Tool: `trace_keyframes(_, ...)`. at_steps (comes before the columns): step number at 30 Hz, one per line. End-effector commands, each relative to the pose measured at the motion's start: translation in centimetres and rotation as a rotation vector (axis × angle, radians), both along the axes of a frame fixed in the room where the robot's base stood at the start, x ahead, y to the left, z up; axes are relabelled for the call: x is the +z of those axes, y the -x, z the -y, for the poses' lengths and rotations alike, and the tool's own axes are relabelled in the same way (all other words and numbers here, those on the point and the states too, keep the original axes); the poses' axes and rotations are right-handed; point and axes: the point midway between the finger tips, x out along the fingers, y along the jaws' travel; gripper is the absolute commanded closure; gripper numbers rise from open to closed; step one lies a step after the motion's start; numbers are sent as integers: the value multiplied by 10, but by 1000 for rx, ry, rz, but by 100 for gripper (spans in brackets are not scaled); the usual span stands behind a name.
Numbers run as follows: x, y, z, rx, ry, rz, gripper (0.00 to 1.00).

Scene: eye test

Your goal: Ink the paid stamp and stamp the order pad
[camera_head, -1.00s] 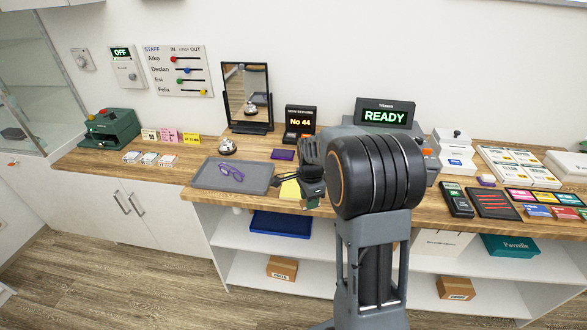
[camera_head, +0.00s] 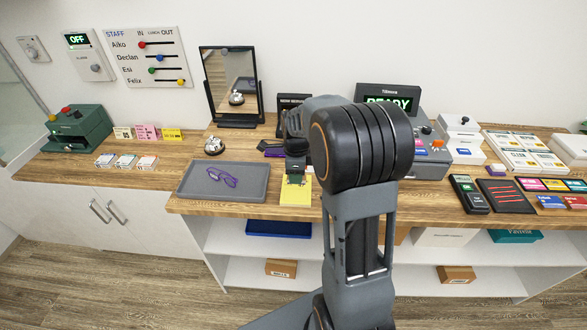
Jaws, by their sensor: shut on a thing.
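The yellow order pad (camera_head: 296,198) lies on the wooden counter, just right of the grey tray. My gripper (camera_head: 296,168) is over the back part of the pad, pointing down. It is shut on a small dark piece, which looks like the paid stamp (camera_head: 294,182); its marking cannot be read. I cannot tell whether the stamp touches the pad. A purple ink pad (camera_head: 272,153) lies behind, left of the gripper, partly hidden by it.
The grey tray (camera_head: 196,194) with purple glasses (camera_head: 222,177) is left of the pad. A bell (camera_head: 214,146) and a mirror (camera_head: 207,103) stand behind. On the right are a card terminal (camera_head: 468,194) and a dark tray (camera_head: 506,195). My arm hides the middle.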

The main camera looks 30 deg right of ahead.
Motion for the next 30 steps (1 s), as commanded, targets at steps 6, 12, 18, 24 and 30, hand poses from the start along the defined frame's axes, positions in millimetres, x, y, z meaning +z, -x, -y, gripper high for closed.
trace_keyframes(6,-16,0,0,1,0,-1,82)
trace_keyframes(12,-35,0,0,0,0,-1,82)
trace_keyframes(18,-52,0,1,-1,0,-1,82)
trace_keyframes(24,-58,0,1,-1,0,0,82)
trace_keyframes(30,-57,0,1,-1,0,0,82)
